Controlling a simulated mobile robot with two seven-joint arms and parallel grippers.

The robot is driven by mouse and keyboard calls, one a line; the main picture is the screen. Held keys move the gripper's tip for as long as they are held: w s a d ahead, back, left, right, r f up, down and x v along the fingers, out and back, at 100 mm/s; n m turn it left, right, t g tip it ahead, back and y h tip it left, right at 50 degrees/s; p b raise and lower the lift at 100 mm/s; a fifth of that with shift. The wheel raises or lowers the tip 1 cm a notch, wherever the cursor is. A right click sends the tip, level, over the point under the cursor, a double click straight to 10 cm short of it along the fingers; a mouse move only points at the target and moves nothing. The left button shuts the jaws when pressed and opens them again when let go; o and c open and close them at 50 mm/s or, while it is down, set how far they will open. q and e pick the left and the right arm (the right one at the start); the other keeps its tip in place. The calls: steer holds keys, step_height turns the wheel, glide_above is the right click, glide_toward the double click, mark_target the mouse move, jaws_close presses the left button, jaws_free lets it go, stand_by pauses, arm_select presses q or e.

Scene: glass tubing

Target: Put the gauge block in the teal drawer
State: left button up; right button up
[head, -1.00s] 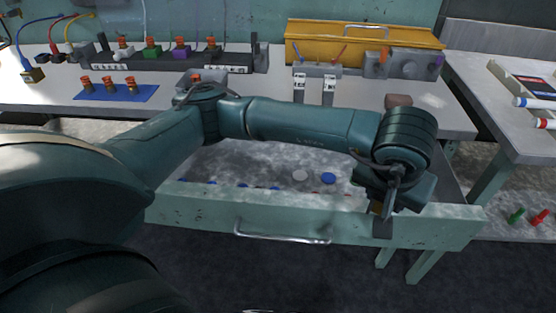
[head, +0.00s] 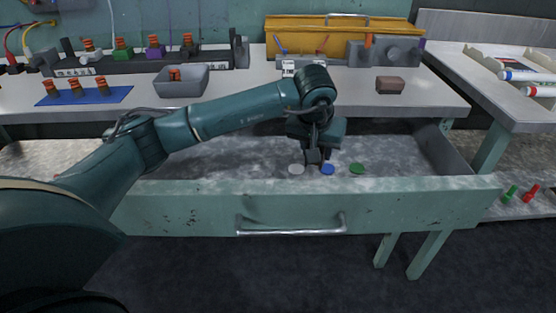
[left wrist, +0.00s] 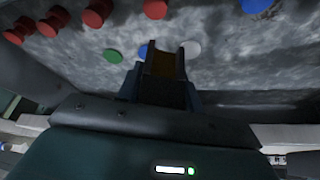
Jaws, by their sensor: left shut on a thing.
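The teal drawer (head: 410,202) stands pulled open below the table, its silver handle (head: 290,229) facing me. My left gripper (head: 314,157) points down over the open drawer, near its front wall. In the left wrist view (left wrist: 165,75) it is shut on a dark brown-gold block between its fingers, which I take as the gauge block (left wrist: 161,62). In the head view the block is mostly hidden by the gripper. I cannot tell whether it touches the drawer floor. My right gripper is not in view.
White (head: 296,169), blue (head: 328,169) and green (head: 357,169) discs lie inside the drawer. On the table stand a grey bin (head: 182,82), a brown block (head: 390,85), a blue mat (head: 60,97) with orange-topped pegs and a yellow toolbox (head: 300,38). The drawer's right part is clear.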

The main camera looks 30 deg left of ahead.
arm_select(q)
steer(key=a+f, duration=0.1)
steer(key=a, duration=1)
steer(key=a+f+b, duration=0.1)
steer(key=a, duration=0.5)
steer(key=shift+s+a+f, duration=0.1)
steer(key=shift+a+f, duration=0.25)
step_height(320, 180, down, 4)
steer(key=shift+f+b, duration=0.1)
steer(key=shift+b, duration=0.25)
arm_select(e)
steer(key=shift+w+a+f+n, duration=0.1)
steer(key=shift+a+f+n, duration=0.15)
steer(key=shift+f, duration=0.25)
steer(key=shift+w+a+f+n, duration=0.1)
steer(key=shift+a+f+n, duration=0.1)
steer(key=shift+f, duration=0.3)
arm_select(q)
steer(key=shift+f, duration=0.1)
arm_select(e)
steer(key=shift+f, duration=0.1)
arm_select(q)
steer(key=o, duration=1)
steer(key=shift+o, duration=0.2)
